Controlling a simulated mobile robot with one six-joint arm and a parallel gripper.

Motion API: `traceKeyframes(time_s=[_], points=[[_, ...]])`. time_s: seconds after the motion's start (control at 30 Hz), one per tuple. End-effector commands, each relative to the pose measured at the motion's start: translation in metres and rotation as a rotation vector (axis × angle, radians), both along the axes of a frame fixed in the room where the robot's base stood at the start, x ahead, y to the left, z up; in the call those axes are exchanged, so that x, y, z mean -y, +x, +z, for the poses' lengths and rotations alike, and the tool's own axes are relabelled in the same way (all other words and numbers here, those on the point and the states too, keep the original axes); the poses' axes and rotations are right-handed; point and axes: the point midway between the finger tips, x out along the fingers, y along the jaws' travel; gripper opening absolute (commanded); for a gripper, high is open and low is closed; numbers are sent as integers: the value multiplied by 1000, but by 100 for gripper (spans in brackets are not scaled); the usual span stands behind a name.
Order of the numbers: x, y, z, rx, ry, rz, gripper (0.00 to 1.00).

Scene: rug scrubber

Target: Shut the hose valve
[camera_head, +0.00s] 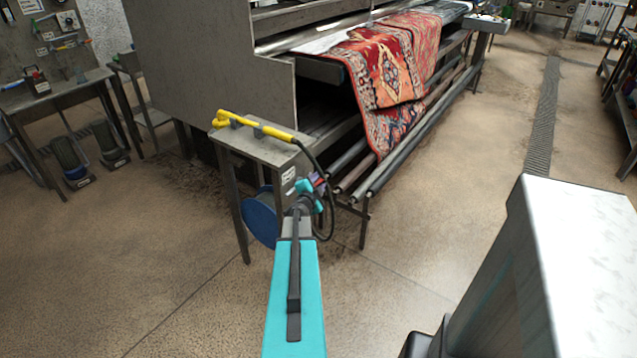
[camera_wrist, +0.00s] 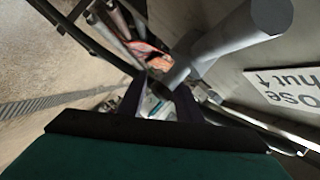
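A sign (camera_wrist: 285,88) reading "…ose …hut" with an arrow is on the grey panel at the right of the wrist view. A grey cylindrical fitting (camera_wrist: 225,45), likely part of the hose valve, stands out beside it. The valve's lever cannot be told apart clearly. A black hose (camera_head: 324,190) hangs from the stand's end. My gripper (camera_head: 316,184) is beside the stand's front right corner, just below its sign, and hides part of the fittings. In the wrist view my gripper (camera_wrist: 158,103) has its dark fingers apart, with background between them, close to the fitting's lower end.
The metal stand (camera_head: 262,147) carries a yellow wand (camera_head: 245,124) on top, and a blue reel (camera_head: 260,217) is at its side. Behind it is a large machine (camera_head: 200,60) with a red patterned rug (camera_head: 390,65) over its rollers.

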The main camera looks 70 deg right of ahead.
Motion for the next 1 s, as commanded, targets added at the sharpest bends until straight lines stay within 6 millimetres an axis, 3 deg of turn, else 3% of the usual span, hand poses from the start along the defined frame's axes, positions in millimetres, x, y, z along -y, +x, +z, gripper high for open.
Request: traceKeyframes(time_s=[0.23, 0.43, 1.0], points=[[0, 0, 0, 0, 0, 0, 32], [0, 0, 0, 0, 1, 1, 0], [-1, 3, -3, -2, -4, 5, 0]])
